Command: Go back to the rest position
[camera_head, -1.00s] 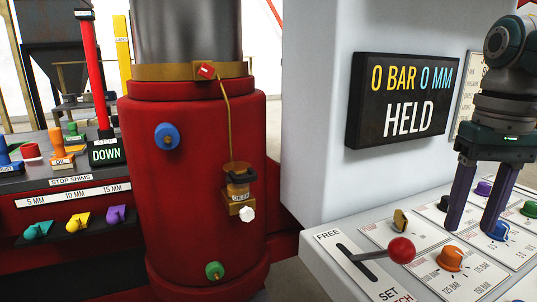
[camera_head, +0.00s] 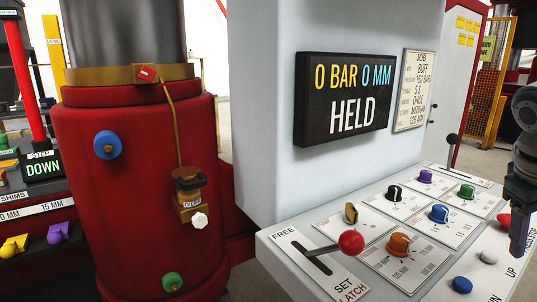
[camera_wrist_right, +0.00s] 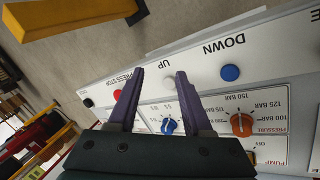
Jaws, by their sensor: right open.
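My right gripper (camera_head: 518,235) hangs at the right edge of the head view, above the right end of the white control panel (camera_head: 262,243). In the right wrist view its two purple fingers (camera_wrist_right: 160,80) are apart with nothing held between them. Beyond the fingers lie a white button (camera_wrist_right: 169,83) and a blue knob (camera_wrist_right: 169,126), both apart from the gripper as far as I can tell. My left gripper is not in view.
The panel carries a red-ball lever (camera_head: 351,242), an orange knob (camera_head: 398,244) and several other knobs. A display (camera_head: 345,95) reads 0 BAR, 0 MM, HELD. A red cylinder (camera_head: 135,190) stands left. Grey floor (camera_wrist_right: 80,70) shows past the panel edge.

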